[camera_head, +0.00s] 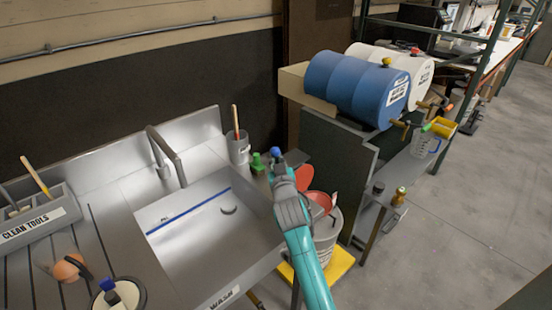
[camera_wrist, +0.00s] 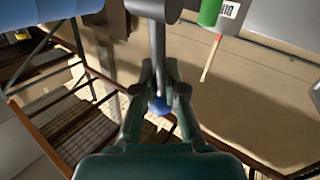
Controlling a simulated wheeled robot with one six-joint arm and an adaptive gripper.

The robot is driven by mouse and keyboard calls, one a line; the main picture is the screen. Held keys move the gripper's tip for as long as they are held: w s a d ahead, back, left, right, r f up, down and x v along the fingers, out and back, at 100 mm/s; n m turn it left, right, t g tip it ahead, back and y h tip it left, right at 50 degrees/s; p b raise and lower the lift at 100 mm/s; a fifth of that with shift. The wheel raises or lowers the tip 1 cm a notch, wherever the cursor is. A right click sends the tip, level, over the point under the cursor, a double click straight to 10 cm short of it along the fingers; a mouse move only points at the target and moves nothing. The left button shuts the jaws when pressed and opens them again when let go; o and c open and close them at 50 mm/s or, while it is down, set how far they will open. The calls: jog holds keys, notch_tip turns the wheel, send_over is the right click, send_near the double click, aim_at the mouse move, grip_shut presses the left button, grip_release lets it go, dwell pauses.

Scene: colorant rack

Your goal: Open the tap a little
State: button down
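My gripper (camera_head: 280,168) is above the floor to the right of the sink, far from the barrel taps. In the wrist view my gripper (camera_wrist: 158,92) is shut on a grey rod-like tool (camera_wrist: 157,55) with a blue end (camera_wrist: 160,106) and a wider grey cylinder at its other end. The blue end (camera_head: 277,153) shows above the fingers in the head view. The blue barrel (camera_head: 348,85) has a brass tap (camera_head: 402,124) with a green piece (camera_head: 427,127). The white barrel's tap (camera_head: 426,104) has an orange piece (camera_head: 450,107). Tap positions are too small to tell.
A clear jug (camera_head: 424,143) stands below the blue barrel's tap. A sink (camera_head: 190,215) with a faucet (camera_head: 172,155) is at left. A bucket (camera_head: 327,240) with red items stands beneath my arm on a yellow base. The right floor (camera_head: 440,240) is clear.

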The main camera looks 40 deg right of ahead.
jog(key=shift+r, duration=0.5)
jog(key=shift+s+a+r+m+t+h, duration=0.1)
jog(key=shift+s+r+m+t+h, duration=0.25)
jog(key=shift+t, duration=0.25)
jog(key=c, duration=1.2)
grip_release()
jog(key=shift+s+f, duration=0.15)
jog(key=shift+f, duration=0.2)
jog(key=shift+s+a, duration=0.15)
jog(key=shift+s, duration=0.05)
jog(key=v, duration=1.1)
jog(key=shift+s+a, duration=0.1)
jog(key=shift+s, duration=0.05)
